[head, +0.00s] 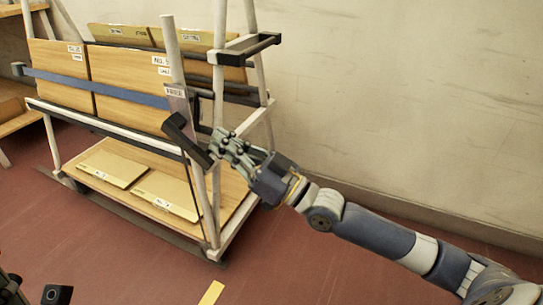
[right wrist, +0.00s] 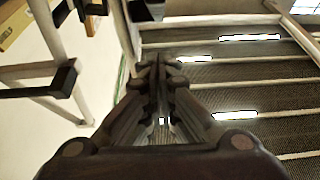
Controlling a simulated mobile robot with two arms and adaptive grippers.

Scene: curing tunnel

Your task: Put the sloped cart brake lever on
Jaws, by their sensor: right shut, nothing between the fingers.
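The sloped cart (head: 100,115) stands against the wall, with tilted boards on its upper rack and a flat lower deck. Dark parts at the bottom left corner seem to be my left gripper (head: 50,293), mostly cut off.
A black-cornered handle (head: 248,48) juts out from the cart's right end. Flat panels (head: 165,195) lie on the lower deck. A wooden shelf (head: 20,120) stands at the far left. Red floor with a yellow mark (head: 211,293) is open in front of the cart.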

